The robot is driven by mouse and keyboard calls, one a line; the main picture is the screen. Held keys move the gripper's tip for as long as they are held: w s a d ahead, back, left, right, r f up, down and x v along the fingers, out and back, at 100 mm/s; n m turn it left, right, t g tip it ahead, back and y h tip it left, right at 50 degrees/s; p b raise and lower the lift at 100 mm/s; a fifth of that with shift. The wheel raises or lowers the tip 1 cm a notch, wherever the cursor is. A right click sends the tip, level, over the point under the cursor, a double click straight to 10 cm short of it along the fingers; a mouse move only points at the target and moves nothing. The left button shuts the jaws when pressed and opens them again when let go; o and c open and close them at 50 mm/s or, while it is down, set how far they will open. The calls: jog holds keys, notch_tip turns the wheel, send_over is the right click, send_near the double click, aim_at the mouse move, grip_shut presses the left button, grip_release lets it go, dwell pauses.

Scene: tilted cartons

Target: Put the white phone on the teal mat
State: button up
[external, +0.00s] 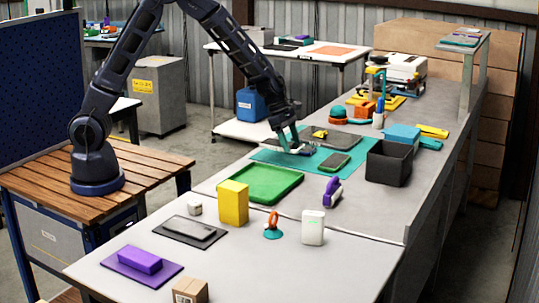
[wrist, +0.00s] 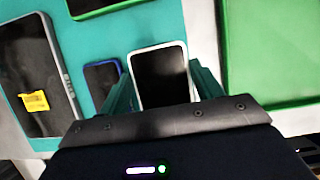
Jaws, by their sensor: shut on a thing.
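The white phone (wrist: 160,72), with a dark screen and white rim, is between the fingers of my gripper (wrist: 163,90) in the wrist view. The gripper is shut on it. The teal mat (wrist: 122,40) lies beneath and to the left of the phone in that view. In the external view my gripper (external: 294,145) is over the left part of the teal mat (external: 268,156), and the phone is small and hard to make out there. I cannot tell whether the phone touches the mat.
A blue-edged phone (wrist: 103,84) lies close to the left finger. A grey phone (wrist: 35,58) bears a yellow item (wrist: 35,102). A green-edged phone (external: 335,161) also lies on the mat. A green tray (external: 262,184) is in front and a black bin (external: 389,163) stands to the right.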

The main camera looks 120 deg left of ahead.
aim_at(290, 162)
jog(key=shift+f, duration=2.15)
jog(key=shift+f, duration=0.1)
jog(key=o, duration=1.1)
jog(key=v, duration=1.2)
jog(key=shift+s, duration=0.1)
